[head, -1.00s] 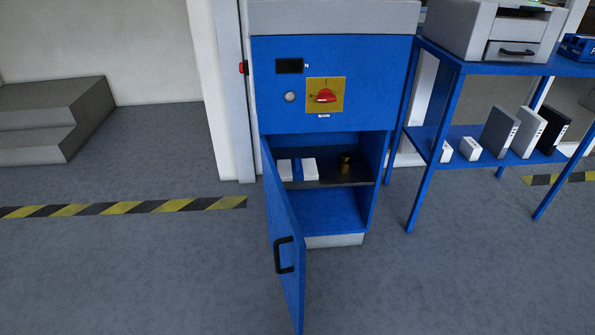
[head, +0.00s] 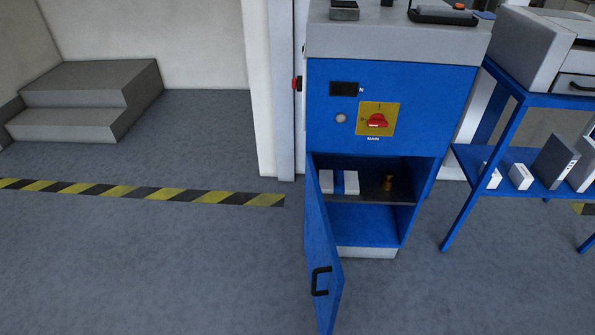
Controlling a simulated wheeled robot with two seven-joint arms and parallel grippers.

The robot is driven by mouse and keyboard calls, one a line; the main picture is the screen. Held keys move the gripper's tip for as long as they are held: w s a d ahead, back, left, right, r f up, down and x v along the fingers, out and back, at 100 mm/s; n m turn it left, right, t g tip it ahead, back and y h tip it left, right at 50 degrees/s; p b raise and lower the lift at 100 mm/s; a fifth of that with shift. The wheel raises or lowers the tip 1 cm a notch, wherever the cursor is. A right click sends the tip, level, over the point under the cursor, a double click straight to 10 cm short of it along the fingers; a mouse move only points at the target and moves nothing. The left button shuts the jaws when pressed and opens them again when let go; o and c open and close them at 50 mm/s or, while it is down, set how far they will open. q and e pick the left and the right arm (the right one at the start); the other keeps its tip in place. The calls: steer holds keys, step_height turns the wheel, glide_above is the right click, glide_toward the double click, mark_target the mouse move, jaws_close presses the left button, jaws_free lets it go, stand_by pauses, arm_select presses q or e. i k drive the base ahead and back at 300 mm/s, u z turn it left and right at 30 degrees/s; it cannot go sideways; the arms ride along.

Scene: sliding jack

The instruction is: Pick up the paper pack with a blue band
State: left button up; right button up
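A white paper pack with a blue band (head: 338,183) lies on the dark inner shelf of the blue cabinet (head: 400,85). The blue band shows in the middle, with white on both sides; from here I cannot tell whether the white parts are one pack or two side by side. The cabinet door (head: 321,255) hangs open toward me on the left side, with a black handle. Neither of my grippers is in view.
A small brass-coloured object (head: 387,182) stands on the same shelf, to the right. A blue rack (head: 470,200) holding white and grey boxes stands right of the cabinet. Grey steps (head: 85,95) are at the back left. The floor in front is clear.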

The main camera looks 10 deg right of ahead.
mark_target(332, 181)
steer(key=u, duration=0.75)
steer(key=i, duration=1.55)
steer(key=z, duration=0.45)
steer(key=i, duration=1.15)
steer(key=z, duration=1.05)
